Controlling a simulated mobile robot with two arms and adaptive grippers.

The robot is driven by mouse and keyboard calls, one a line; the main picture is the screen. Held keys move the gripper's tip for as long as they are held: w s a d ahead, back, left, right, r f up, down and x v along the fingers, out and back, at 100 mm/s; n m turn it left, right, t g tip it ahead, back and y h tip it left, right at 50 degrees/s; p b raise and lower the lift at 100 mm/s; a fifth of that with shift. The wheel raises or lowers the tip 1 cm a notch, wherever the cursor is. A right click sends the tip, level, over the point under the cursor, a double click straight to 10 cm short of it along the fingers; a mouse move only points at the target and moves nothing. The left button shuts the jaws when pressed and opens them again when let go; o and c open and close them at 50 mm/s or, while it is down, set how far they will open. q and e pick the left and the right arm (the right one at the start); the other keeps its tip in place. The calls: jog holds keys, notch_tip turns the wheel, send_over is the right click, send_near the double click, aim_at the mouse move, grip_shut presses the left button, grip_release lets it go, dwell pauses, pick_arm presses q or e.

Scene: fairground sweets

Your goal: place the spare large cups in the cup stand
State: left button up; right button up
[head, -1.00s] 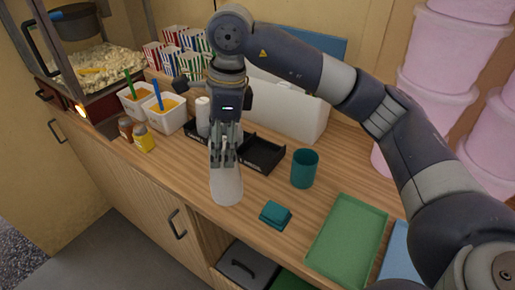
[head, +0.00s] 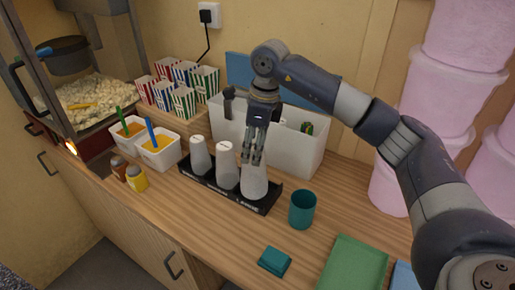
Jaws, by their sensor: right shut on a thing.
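The black cup stand (head: 218,201) sits on the wooden counter, with white lettering on its front at the right end. White cups, narrower at the top, stand in its left (head: 200,157) and middle (head: 226,172) compartments. My right gripper (head: 254,160) points down and is shut on the top of a third white cup (head: 254,184). That cup is upright at the right compartment, its lower edge at the stand's rim; whether it rests on the stand's floor I cannot tell. My left gripper is not in view.
A teal cup (head: 302,209) stands close right of the stand. A white bin (head: 297,154) is behind; sauce tubs (head: 159,150) and small bottles (head: 137,179) are left.

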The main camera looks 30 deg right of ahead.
jog(key=shift+w+d+f, duration=0.1)
jog(key=shift+d, duration=0.55)
notch_tip(320, 180, down, 3)
jog(key=shift+r+p, duration=0.1)
jog(key=shift+p, duration=0.95)
jog(key=shift+w+f, duration=0.1)
jog(key=shift+f, duration=0.45)
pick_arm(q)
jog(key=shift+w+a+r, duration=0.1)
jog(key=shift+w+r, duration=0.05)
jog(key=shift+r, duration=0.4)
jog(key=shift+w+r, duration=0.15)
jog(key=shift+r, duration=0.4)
pick_arm(e)
jog(key=o, duration=1.3)
